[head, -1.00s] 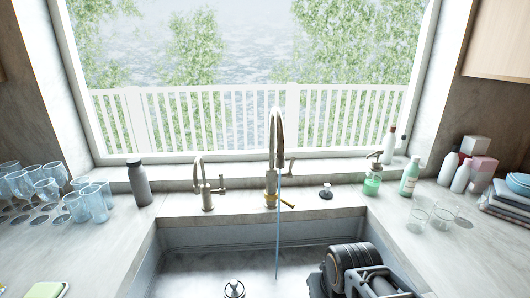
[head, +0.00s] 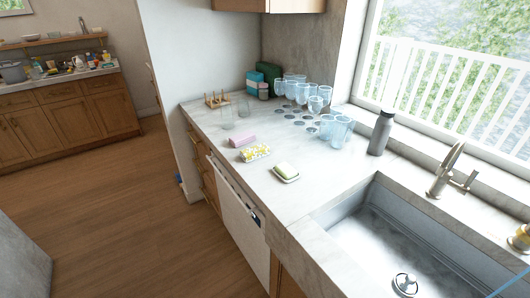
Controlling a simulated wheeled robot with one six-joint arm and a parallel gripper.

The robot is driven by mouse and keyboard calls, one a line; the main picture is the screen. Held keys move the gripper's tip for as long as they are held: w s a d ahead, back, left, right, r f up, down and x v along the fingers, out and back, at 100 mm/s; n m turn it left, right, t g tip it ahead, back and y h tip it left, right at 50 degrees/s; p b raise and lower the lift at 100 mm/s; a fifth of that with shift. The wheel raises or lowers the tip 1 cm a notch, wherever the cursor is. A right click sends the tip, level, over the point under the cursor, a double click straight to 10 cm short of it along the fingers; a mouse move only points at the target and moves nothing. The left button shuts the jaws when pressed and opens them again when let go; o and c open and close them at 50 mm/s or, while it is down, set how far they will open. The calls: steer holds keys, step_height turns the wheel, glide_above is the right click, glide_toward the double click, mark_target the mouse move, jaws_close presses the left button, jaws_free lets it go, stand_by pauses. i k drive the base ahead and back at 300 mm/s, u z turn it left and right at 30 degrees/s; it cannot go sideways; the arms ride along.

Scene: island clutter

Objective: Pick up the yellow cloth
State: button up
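A small folded yellow and white patterned cloth (head: 256,153) lies on the pale counter (head: 222,158), near its front edge, left of the sink. A pink block-like item (head: 242,140) lies just behind it, to the left. A yellow-green sponge (head: 286,169) sits on a small white dish to its right. My gripper is not in view.
Several upside-down glasses (head: 326,104) and a grey bottle (head: 381,132) stand at the back by the window. A wooden rack (head: 217,100) is at the counter's far left end. The sink (head: 370,250) is at right. Open wooden floor (head: 120,220) lies to the left.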

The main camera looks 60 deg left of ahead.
mark_target(254, 152)
steer(key=u, duration=0.85)
steer(key=k, duration=1.05)
steer(key=u, duration=0.7)
steer(key=i, duration=0.75)
steer(key=u, duration=0.9)
steer(key=k, duration=0.6)
steer(key=u, duration=0.9)
steer(key=i, duration=1.3)
steer(key=z, duration=0.35)
steer(key=i, duration=1.15)
steer(key=z, duration=0.7)
